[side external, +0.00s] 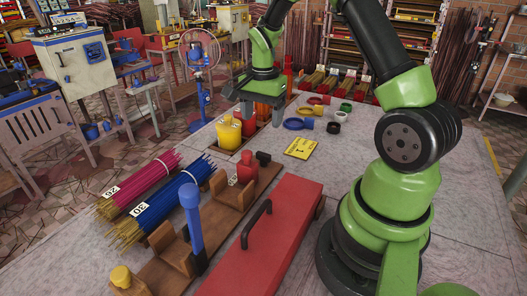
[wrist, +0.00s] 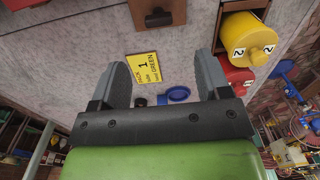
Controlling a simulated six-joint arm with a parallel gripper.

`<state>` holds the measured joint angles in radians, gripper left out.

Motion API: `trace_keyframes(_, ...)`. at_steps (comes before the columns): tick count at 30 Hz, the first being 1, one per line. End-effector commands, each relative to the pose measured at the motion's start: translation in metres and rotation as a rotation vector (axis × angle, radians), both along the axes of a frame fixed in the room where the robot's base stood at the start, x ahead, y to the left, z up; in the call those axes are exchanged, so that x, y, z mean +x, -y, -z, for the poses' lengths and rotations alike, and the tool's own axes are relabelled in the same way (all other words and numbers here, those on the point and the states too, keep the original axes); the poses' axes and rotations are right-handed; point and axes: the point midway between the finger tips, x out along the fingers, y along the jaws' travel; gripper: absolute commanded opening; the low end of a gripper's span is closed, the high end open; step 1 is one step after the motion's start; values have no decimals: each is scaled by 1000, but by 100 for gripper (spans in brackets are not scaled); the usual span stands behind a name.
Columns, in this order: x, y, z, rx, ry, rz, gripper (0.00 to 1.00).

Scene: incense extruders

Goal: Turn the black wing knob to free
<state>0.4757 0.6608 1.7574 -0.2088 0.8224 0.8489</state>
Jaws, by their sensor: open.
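A small black knob (wrist: 158,18) shows on a brown block at the top edge of the wrist view, beyond my fingertips and apart from them. A dark knob-like part (side external: 263,157) sits at the far end of the brown wooden fixture (side external: 150,272) in the side view, beside a red part (side external: 246,167). I cannot tell for sure that these are the same knob, or which way its wings point. My gripper (side external: 262,108) hangs over the far side of the table near the yellow and red cylinders. In the wrist view my gripper (wrist: 163,70) has its fingers wide apart with nothing between them.
A yellow cylinder (side external: 229,134) stands left of the gripper. A yellow card (side external: 300,148) lies on the table, with colored rings (side external: 298,124) behind it. A red block with a black handle (side external: 265,240) and a blue post (side external: 193,225) stand in front. Pink and blue stick bundles lie left.

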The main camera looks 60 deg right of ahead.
Motion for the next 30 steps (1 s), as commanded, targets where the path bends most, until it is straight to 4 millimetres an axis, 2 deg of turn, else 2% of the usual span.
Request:
trace_keyframes(8, -1, 5, 31, 6, -22, 30, 70)
trace_keyframes(15, -2, 4, 76, 6, -22, 28, 70)
trace_keyframes(19, -1, 4, 95, 5, -20, 29, 70)
trace_keyframes(24, -1, 5, 107, 4, -17, 28, 70)
trace_keyframes(30, -1, 5, 109, 3, -16, 28, 70)
